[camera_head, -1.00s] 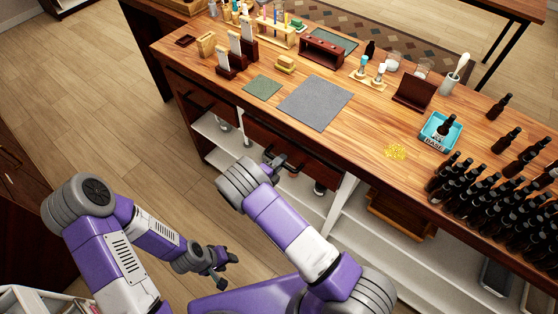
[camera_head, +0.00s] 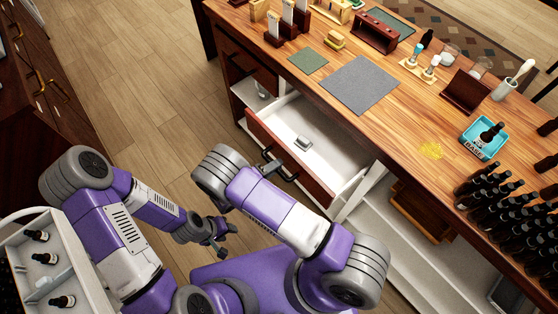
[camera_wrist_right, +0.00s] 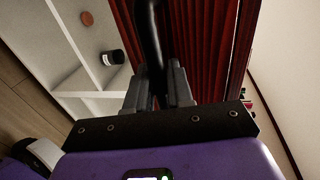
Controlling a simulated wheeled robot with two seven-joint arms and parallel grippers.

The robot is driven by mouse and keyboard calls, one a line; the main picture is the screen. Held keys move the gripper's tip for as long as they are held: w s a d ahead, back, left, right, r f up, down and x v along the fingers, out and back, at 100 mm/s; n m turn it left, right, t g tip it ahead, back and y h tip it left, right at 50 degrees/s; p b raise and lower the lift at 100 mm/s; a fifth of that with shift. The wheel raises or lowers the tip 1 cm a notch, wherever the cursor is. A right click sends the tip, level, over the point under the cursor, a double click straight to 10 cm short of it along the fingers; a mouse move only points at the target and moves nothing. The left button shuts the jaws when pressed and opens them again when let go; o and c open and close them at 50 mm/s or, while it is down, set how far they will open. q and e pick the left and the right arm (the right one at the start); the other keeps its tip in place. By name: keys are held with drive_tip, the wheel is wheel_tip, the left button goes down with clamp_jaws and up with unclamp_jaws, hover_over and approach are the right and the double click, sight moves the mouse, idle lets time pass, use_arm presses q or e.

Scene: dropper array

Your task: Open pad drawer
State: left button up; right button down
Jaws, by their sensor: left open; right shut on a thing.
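The pad drawer (camera_head: 312,190) is pulled out from the bench, its dark red-brown front toward me and its white inside showing. A small grey block (camera_head: 303,143) lies in it. My right gripper (camera_head: 270,166) is at the drawer front, shut on the dark drawer handle (camera_head: 288,176). In the right wrist view, the gripper fingers (camera_wrist_right: 160,88) close around the black handle bar (camera_wrist_right: 149,35), in front of the reddish drawer front (camera_wrist_right: 205,45). My left gripper (camera_head: 218,244) hangs open and empty over the floor, away from the drawer.
The wooden bench top (camera_head: 400,125) holds a grey mat (camera_head: 360,85), a green mat (camera_head: 309,61), a blue tray (camera_head: 484,137) and several dark bottles (camera_head: 495,192) at right. A white cart with bottles (camera_head: 40,262) stands at lower left. The floor left of the bench is clear.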

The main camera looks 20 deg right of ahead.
drive_tip(key=shift+s+a, duration=0.15)
drive_tip(key=shift+a, duration=0.1)
drive_tip(key=c, duration=1.1)
unclamp_jaws()
drive_tip(key=shift+c, duration=0.2)
